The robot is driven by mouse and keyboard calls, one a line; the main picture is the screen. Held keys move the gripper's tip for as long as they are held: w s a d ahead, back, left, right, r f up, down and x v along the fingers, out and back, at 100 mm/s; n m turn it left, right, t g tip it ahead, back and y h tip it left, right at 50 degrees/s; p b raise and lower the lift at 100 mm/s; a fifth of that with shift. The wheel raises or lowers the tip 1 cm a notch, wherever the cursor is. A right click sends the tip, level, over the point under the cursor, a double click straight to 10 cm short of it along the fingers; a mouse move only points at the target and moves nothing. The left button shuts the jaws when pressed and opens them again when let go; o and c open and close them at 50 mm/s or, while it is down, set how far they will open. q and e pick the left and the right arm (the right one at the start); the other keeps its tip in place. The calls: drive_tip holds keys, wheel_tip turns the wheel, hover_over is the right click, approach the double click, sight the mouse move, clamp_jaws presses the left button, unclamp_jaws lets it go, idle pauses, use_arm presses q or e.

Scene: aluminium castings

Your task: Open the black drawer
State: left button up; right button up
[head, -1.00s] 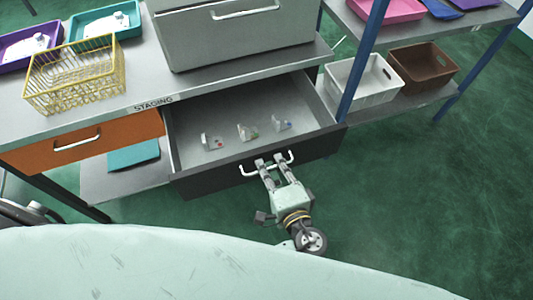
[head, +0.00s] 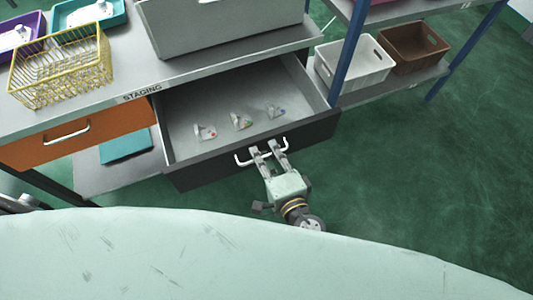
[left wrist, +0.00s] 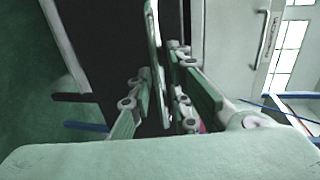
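The black drawer (head: 205,171) under the grey staging bench is pulled out, and its grey inside shows. Several small pale parts with coloured spots, such as this one (head: 241,121), stand in it. A light bar handle (head: 242,158) runs along its dark front. My left gripper (head: 267,148) is at the handle, its fingers on either side of the bar. In the left wrist view the handle (left wrist: 153,40) passes between the close-set fingers, which look shut on it; the exact contact is partly hidden. My right gripper is in neither view.
An orange drawer (head: 50,147) is shut, left of the black one. A yellow wire basket (head: 62,68) and trays stand on the bench, with a grey cabinet (head: 215,32). A blue post (head: 352,55) and shelf with white (head: 352,66) and brown crates (head: 412,45) stand right. Green floor is free at right.

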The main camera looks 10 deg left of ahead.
use_arm(q)
drive_tip(key=v, duration=0.7)
drive_tip(key=shift+s+d, duration=0.2)
drive_tip(key=s+a+f+m+g+h, duration=0.1)
drive_tip(key=s+a+f+g+h, duration=0.15)
drive_tip(key=f, duration=0.75)
drive_tip(key=s+a+f+g+h, duration=0.1)
drive_tip(key=s+a+f+g, duration=0.25)
drive_tip(key=f, duration=0.65)
drive_tip(key=s+a+f+m+g+h, duration=0.15)
drive_tip(key=s+f, duration=0.25)
drive_tip(key=f, duration=0.7)
drive_tip(key=s+a+f+n+g+h, duration=0.2)
drive_tip(key=s+a+f+n, duration=0.3)
drive_tip(key=s, duration=0.3)
drive_tip(key=s+a+f+n+g+h+p, duration=0.1)
drive_tip(key=s+a+f+n+g, duration=0.1)
drive_tip(key=s+a+f+n, duration=0.4)
drive_tip(key=s+a+f, duration=0.1)
drive_tip(key=s, duration=0.2)
drive_tip(key=shift+s+a+h, duration=0.25)
drive_tip(key=shift+s+h, duration=0.05)
drive_tip(key=shift+h, duration=0.1)
